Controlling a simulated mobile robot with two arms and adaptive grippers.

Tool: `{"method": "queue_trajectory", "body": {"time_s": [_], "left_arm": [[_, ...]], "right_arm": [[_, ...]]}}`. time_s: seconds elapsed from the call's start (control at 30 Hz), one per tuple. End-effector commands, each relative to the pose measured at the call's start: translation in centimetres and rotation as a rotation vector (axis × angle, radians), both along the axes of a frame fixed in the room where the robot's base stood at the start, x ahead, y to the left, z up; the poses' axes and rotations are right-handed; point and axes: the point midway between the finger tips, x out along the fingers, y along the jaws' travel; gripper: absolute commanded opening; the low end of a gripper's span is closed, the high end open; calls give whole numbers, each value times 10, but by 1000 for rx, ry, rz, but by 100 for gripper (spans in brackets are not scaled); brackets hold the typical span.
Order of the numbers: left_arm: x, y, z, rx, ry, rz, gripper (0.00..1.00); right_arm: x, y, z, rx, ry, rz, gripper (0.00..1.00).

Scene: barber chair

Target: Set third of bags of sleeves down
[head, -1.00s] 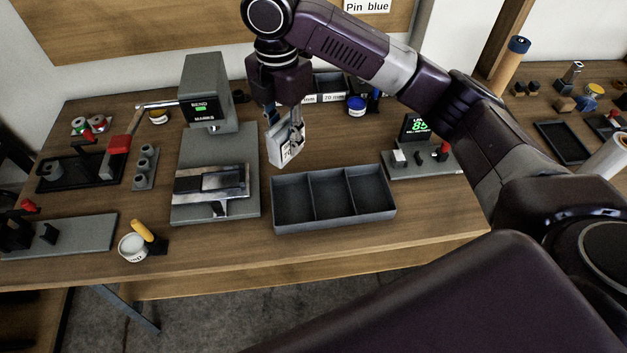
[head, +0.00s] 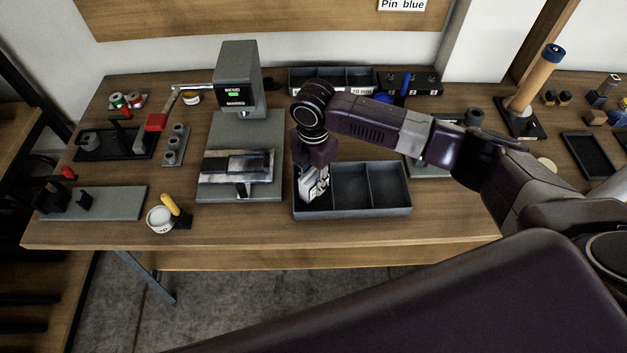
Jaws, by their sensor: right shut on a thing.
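My right gripper (head: 316,180) points down over the left compartment of a dark grey three-compartment tray (head: 352,212). It is shut on a pale bag of sleeves (head: 309,190), whose lower part is inside that compartment. I cannot tell whether the bag touches the tray floor. The tray's middle and right compartments look empty. My left gripper is not in view.
A grey press with a lit "BEND" display (head: 237,80) stands left of the tray. A white cup (head: 160,219) sits near the front edge. A divided bin (head: 332,80) stands behind my right arm. Bare wood lies in front of the tray.

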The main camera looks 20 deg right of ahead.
Motion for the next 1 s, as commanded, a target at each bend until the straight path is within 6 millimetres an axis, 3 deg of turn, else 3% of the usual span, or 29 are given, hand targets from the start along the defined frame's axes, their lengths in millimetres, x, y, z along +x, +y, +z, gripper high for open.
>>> {"method": "queue_trajectory", "body": {"time_s": [0.13,0.47,0.5,0.63,1.0], "left_arm": [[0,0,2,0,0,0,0],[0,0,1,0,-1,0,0],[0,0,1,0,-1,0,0],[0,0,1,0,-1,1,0],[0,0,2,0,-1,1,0]], "right_arm": [[0,0,-11,0,-1,0,0],[0,0,-14,0,-2,0,0],[0,0,-15,0,-1,0,27],[0,0,-14,0,-2,0,41],[1,0,-10,-1,-3,1,43]]}}
